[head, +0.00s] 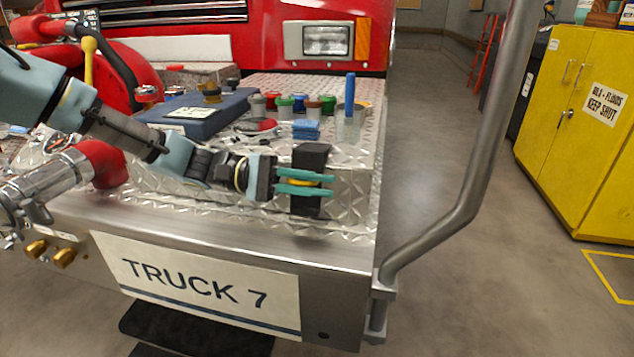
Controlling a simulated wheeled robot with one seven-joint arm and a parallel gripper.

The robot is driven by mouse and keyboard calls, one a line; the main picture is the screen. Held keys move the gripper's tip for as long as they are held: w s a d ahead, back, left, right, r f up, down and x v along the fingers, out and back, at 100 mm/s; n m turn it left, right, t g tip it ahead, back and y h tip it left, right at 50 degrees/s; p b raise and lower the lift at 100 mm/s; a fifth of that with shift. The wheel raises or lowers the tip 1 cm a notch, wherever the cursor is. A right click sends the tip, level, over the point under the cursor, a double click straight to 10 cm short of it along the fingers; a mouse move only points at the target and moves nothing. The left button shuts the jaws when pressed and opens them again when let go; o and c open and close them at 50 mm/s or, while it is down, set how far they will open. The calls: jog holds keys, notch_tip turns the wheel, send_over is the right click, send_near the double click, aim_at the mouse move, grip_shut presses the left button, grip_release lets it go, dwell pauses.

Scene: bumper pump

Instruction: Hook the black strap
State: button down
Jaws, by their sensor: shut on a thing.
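My gripper (306,182) has teal fingers and reaches in from the left, over the front right part of the truck's bumper deck. Its fingers are shut on a black upright piece, which looks like the black strap (311,157), with a yellow band showing between the fingers. The black piece stands out above and below the fingers. Whether its lower end touches the deck or the bumper step behind it, I cannot tell. No hook can be made out clearly.
A bent steel handrail (478,175) rises at right. A yellow cabinet (575,120) stands beyond clear floor.

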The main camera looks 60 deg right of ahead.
jog(key=shift+f, duration=0.1)
jog(key=c, duration=0.9)
grip_release()
jog(key=shift+w, duration=0.1)
jog(key=shift+b+v, duration=0.6)
jog(key=shift+v, duration=4.75)
jog(key=shift+c, duration=0.4)
